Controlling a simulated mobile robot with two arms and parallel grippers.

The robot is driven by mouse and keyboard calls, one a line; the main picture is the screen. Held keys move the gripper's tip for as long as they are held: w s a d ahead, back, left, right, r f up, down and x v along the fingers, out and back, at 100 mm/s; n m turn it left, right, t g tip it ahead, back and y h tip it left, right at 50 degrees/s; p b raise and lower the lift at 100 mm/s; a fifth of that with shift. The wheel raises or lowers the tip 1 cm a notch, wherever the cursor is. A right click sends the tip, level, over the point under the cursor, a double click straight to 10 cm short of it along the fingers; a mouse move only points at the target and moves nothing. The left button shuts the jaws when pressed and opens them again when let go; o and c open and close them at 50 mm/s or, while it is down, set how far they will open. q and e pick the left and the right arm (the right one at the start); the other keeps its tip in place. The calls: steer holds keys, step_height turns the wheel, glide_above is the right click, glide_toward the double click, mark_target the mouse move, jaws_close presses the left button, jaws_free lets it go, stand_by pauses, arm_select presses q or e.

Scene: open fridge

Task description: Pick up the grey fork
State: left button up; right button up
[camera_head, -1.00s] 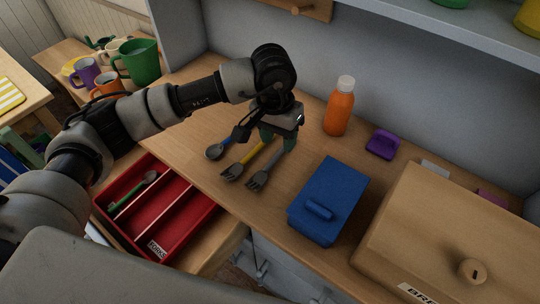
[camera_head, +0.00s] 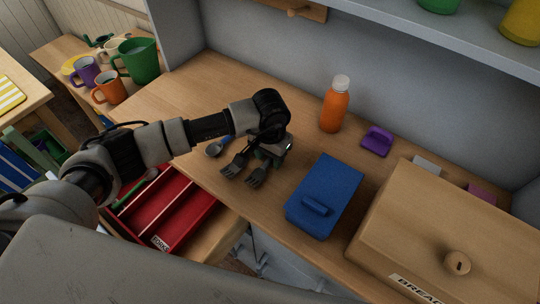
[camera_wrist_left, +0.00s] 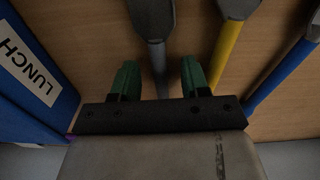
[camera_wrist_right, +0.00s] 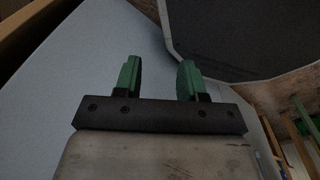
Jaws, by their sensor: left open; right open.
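The grey fork (camera_head: 257,177) lies on the wooden counter, its head showing just in front of my left gripper (camera_head: 268,158). In the left wrist view its grey handle (camera_wrist_left: 158,62) runs between the two green fingertips, which are open and apart on either side of it. My left arm hides much of the handle in the head view. To its left lies a fork with a yellow handle (camera_wrist_left: 229,50), its head also in the head view (camera_head: 234,165). My right gripper (camera_wrist_right: 159,66) is open and empty, seen only in the right wrist view.
A blue-handled spoon (camera_head: 214,149) lies further left. A blue lunch box (camera_head: 322,195) stands close on the right, with an orange bottle (camera_head: 334,105) behind. An open drawer holds a red divided tray (camera_head: 185,213). A wooden bread box (camera_head: 440,235) fills the right side.

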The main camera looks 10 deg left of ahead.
arm_select(q)
jaws_close()
stand_by(0.4)
steer(key=shift+r+b, duration=0.3)
steer(key=shift+r, duration=0.25)
step_height(320, 180, up, 2)
steer(key=shift+w+r+b, duration=0.1)
steer(key=shift+r+b, duration=0.15)
steer(key=shift+b, duration=0.3)
steer(key=s+r+b, duration=0.1)
steer(key=s+r, duration=0.2)
steer(key=s, duration=0.3)
steer(key=s+d+r+b, duration=0.1)
steer(key=s+r, duration=0.3)
steer(key=s, duration=0.1)
steer(key=shift+s+r, duration=0.2)
steer(key=shift+s, duration=0.2)
steer(key=shift+d, duration=0.1)
